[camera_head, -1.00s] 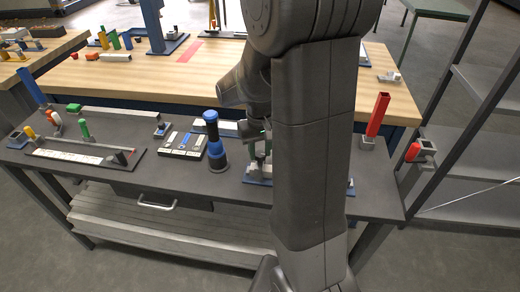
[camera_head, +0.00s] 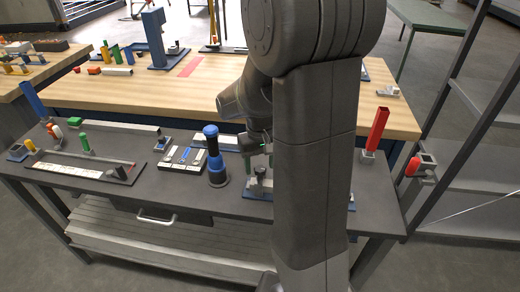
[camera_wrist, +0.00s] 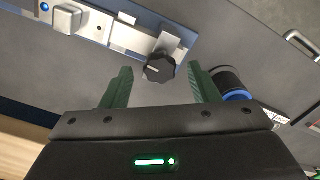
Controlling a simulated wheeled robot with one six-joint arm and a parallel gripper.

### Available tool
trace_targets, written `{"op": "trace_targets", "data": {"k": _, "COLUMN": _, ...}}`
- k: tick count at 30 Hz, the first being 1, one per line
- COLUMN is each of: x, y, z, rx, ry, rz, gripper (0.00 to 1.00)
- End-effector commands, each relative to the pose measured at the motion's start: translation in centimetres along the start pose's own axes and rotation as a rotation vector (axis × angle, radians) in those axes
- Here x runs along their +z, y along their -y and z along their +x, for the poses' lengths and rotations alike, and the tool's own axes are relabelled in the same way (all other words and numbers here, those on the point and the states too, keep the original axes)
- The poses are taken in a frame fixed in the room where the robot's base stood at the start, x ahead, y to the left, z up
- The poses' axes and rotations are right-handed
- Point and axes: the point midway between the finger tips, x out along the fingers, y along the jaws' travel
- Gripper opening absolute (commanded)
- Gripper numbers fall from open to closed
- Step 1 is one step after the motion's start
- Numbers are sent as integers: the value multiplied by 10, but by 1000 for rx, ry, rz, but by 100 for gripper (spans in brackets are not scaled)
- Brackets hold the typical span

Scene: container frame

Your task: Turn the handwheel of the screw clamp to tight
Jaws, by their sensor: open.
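The black handwheel (camera_wrist: 159,67) of the screw clamp shows in the wrist view as a lobed knob with a pale mark on it. It sits at the end of the grey clamp body (camera_wrist: 178,42), on a blue and grey base. My gripper (camera_wrist: 160,80) is open, with one green finger on each side of the handwheel and a gap on both sides. I cannot tell how far the fingers are above it. In the head view my gripper (camera_head: 257,158) is above the clamp base (camera_head: 258,190); my arm hides much of the clamp.
A black and blue upright cylinder (camera_head: 215,160) stands close left of my gripper. A panel with switches (camera_head: 183,158) lies farther left. A red post (camera_head: 376,130) stands at the right. A wooden bench (camera_head: 200,90) lies behind the dark table.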

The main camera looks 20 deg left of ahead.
Motion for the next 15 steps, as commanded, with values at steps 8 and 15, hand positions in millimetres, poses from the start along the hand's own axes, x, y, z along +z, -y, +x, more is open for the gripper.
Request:
{"op": "trace_targets", "data": {"k": 8, "x": -1, "y": 0, "z": -56, "rx": 0, "ry": -10, "rz": 0, "gripper": 55}}
{"op": "trace_targets", "data": {"k": 15, "x": -1, "y": 0, "z": -106, "rx": 0, "ry": -8, "rz": 0, "gripper": 55}}
